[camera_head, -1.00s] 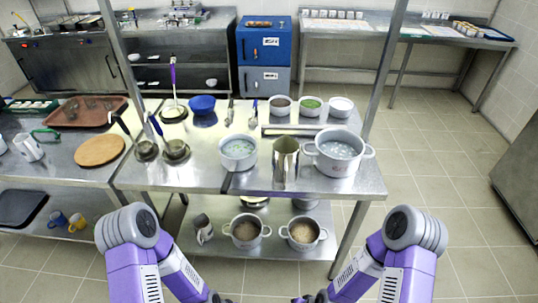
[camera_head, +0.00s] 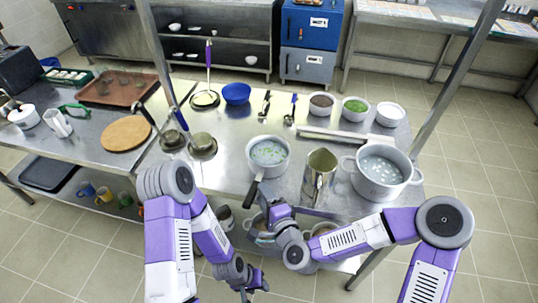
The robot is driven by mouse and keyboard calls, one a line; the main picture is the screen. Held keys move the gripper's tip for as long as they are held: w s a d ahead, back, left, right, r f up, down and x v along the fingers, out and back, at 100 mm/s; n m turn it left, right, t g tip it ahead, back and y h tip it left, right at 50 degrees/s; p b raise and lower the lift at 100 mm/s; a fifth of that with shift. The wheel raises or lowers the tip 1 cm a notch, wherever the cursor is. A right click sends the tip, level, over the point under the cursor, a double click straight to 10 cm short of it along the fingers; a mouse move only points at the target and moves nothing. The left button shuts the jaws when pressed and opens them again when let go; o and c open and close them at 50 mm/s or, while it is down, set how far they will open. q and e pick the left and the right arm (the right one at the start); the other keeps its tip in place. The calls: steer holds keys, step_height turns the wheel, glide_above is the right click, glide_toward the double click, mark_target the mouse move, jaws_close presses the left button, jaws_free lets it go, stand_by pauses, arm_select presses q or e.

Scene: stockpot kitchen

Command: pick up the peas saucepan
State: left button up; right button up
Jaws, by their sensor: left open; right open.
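The peas saucepan (camera_head: 268,153) stands upright on the steel counter. It is a grey pan with pale liquid and green bits inside. Its dark handle (camera_head: 254,192) points toward me past the counter's front edge. My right gripper (camera_head: 270,203) is open at the counter's front edge, close to the handle's near end. I cannot tell whether it touches the handle. My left gripper (camera_head: 252,280) is open and empty, low in front of the counter and below the right one.
A metal pitcher (camera_head: 319,176) stands just right of the saucepan, and a big two-handled stockpot (camera_head: 381,178) right of that. Ladles (camera_head: 202,143) lie to the left. Behind are a blue bowl (camera_head: 237,93) and a bowl of green peas (camera_head: 355,109). A rack post (camera_head: 455,75) rises at the right.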

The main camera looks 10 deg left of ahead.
mark_target(256, 182)
steer(key=x, duration=0.4)
steer(key=b+x, duration=0.1)
steer(key=x, duration=0.1)
steer(key=shift+w+f, duration=0.25)
steer(key=shift+f, duration=0.1)
steer(key=shift+c, duration=0.2)
jaws_close()
stand_by(0.9)
steer(key=shift+r, duration=0.25)
